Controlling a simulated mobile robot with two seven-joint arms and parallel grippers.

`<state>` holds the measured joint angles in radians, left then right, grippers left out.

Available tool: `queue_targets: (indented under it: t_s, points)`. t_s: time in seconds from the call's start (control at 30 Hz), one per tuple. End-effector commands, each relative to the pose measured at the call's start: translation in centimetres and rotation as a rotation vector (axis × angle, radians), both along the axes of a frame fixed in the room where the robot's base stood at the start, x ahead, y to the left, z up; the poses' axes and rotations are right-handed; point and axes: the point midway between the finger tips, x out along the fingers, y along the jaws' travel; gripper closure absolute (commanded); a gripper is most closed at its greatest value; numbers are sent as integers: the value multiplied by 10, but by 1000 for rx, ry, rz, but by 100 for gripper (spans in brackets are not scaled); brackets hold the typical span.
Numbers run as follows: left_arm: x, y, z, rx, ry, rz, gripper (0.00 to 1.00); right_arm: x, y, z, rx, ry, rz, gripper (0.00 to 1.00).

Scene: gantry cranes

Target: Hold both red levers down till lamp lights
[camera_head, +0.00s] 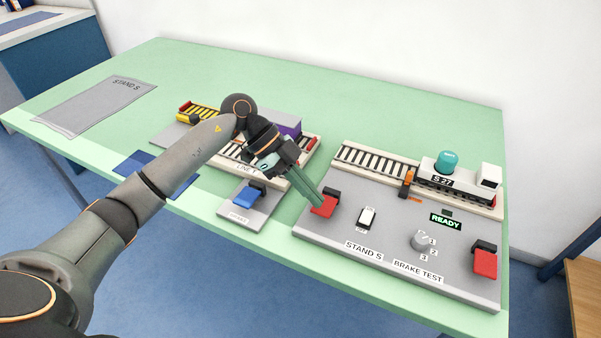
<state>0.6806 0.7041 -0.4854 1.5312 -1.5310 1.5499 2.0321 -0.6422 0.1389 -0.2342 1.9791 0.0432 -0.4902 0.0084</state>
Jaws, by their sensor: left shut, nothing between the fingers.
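Two red levers stand on the grey brake test panel (385,233). The left red lever (323,207) is near the panel's left edge, and the right red lever (485,262) is near its right edge. My left gripper (317,203) is shut and empty, with its fingertips at the left red lever, seemingly touching it from above. I cannot tell how far that lever is pressed. Nothing is at the right red lever. A teal dome lamp (447,161) sits on the white unit marked S 27 and looks unlit. My right gripper is not in view.
A READY display (445,221), a white switch (367,217) and a numbered knob (420,241) sit between the levers. A blue lever (249,195) on a small plate and a track board with a purple block (288,125) lie to the left. The green table (370,95) is clear behind.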

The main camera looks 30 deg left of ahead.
Motion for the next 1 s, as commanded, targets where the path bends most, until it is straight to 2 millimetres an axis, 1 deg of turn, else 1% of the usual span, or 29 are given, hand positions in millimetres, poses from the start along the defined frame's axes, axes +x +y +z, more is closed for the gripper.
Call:
queue_targets:
  t_s: [0.03, 0.1, 0.2, 0.63, 1.0]
  points:
    - [0, 0, -7, -1, 3, 1, 100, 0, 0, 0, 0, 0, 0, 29]
    - [0, 0, -14, -2, 1, 2, 100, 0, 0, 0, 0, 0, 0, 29]
    - [0, 0, -20, -2, 0, 1, 100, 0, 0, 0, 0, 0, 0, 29]
    - [0, 1, -23, 0, -7, 0, 100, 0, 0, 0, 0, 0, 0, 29]
    - [-7, 1, -40, 2, -214, 0, 100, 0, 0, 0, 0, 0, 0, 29]
